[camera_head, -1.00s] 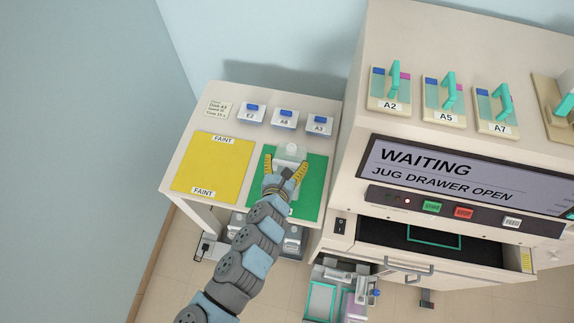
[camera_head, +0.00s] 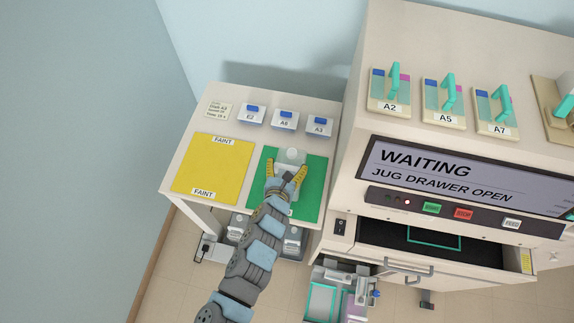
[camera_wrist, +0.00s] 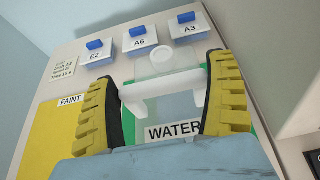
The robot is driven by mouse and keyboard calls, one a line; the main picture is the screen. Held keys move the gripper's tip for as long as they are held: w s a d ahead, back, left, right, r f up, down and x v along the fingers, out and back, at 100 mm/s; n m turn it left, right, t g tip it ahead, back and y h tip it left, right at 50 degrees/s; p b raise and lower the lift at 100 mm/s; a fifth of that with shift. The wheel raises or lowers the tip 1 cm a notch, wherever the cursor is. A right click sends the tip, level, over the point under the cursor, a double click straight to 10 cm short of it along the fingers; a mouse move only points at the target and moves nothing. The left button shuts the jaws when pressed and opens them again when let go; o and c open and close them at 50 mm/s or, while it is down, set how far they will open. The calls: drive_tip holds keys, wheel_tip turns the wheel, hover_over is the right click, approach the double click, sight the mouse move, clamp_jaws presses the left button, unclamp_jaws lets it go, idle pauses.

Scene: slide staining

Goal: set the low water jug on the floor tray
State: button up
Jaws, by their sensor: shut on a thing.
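The water jug is a pale, clear-walled jug with a white cap and a white bar handle, labelled WATER (camera_wrist: 173,131) in the wrist view. In the head view the jug (camera_head: 291,158) is over the green mat (camera_head: 315,185) on the side table. My gripper (camera_head: 287,174) is shut on its handle, with a yellow finger at each end of the bar in the wrist view (camera_wrist: 166,98). I cannot tell whether the jug touches the mat. A low tray with a teal outline (camera_head: 322,300) is at the bottom of the head view, partly cut off.
A yellow mat marked FAINT (camera_head: 212,168) lies left of the green one. Blue-topped holders E2, A6 and A3 (camera_head: 285,119) stand behind. The machine (camera_head: 345,190) rises close on the right with its jug drawer (camera_head: 430,240) open. More containers (camera_head: 238,226) stand below the table.

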drive_tip(key=shift+f, duration=0.1)
drive_tip(key=o, duration=1)
drive_tip(key=shift+r, duration=0.2)
